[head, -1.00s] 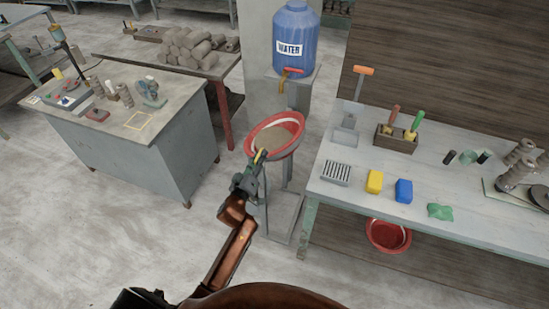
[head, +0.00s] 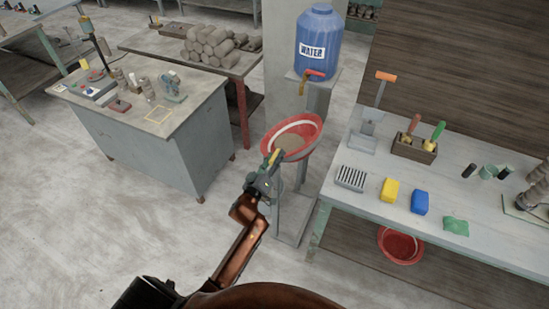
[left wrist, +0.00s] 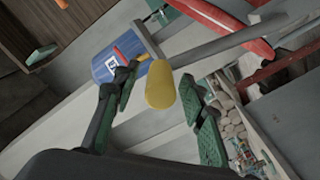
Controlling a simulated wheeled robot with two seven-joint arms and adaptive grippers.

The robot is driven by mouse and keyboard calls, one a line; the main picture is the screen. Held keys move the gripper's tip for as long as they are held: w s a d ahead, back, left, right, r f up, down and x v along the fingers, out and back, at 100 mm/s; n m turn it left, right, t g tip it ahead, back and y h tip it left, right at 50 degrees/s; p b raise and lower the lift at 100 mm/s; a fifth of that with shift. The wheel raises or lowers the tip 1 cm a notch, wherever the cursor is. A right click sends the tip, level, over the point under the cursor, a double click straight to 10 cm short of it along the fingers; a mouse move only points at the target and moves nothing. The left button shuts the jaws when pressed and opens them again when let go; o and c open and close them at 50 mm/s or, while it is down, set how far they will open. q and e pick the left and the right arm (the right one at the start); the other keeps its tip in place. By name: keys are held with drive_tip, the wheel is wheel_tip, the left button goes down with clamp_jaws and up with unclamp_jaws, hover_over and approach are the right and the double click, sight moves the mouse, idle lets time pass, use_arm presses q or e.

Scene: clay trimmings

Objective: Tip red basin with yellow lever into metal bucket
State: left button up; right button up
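The red basin (head: 312,147) sits on a grey stand beneath the water barrel's tap in the head view, its open side facing me. Something brownish shows inside it. The yellow lever (head: 275,156) is at its near left side. My left gripper (head: 270,168) is at the lever. In the left wrist view the yellow lever (left wrist: 161,86) lies between the green-padded fingers of my left gripper (left wrist: 160,92), with gaps on both sides; the fingers are open. A grey rod runs from the lever. I cannot make out a metal bucket. My right gripper is out of view.
The blue water barrel (head: 323,45) stands behind the basin. A grey worktable (head: 365,205) with sponges and tools is at right, with another red basin (head: 400,246) below it. A grey cabinet (head: 178,140) stands left. Floor between is open.

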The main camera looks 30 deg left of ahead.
use_arm(q)
drive_tip(key=s, duration=1.2)
drive_tip(key=shift+d, duration=0.3)
idle(0.4)
drive_tip(key=w+m+b, duration=0.2)
drive_tip(key=w+m, duration=0.1)
drive_tip(key=w, duration=0.1)
drive_tip(key=w+m+b, duration=0.2)
drive_tip(key=w+m, duration=0.1)
drive_tip(key=w, duration=0.1)
drive_tip(key=w+m+b, duration=0.2)
drive_tip(key=w+m, duration=0.1)
drive_tip(key=w, duration=0.1)
drive_tip(key=shift+a+f, duration=0.1)
drive_tip(key=shift+a, duration=0.1)
drive_tip(key=shift+c, duration=0.6)
clamp_jaws()
